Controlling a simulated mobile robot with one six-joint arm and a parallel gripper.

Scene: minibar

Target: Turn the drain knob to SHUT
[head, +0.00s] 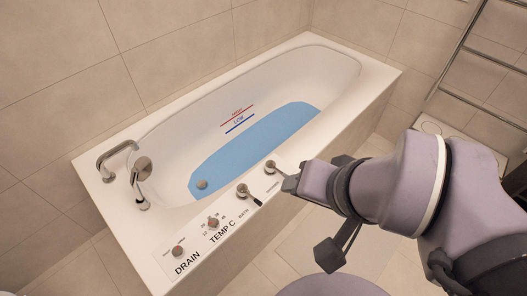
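The drain knob (178,251) is a small round brownish knob on the tub's front-left rim, above the printed word DRAIN. The small marks around it and its pointer are too small to read. My gripper (284,178) is right of it, over the rim beside the metal shower knob (270,166). I cannot tell whether it touches that knob. The gripper is small and seen from the side, so its opening cannot be judged. Blue water (255,140) lies in the bathtub (327,65), below red and blue level lines on the inner wall.
The temperature knob (213,223) and the bath knob (243,190), with a dark lever, stand between the drain knob and my gripper. A curved spout (117,152) and a hand shower (141,178) rise from the left rim. A towel rail (484,60) is at the right.

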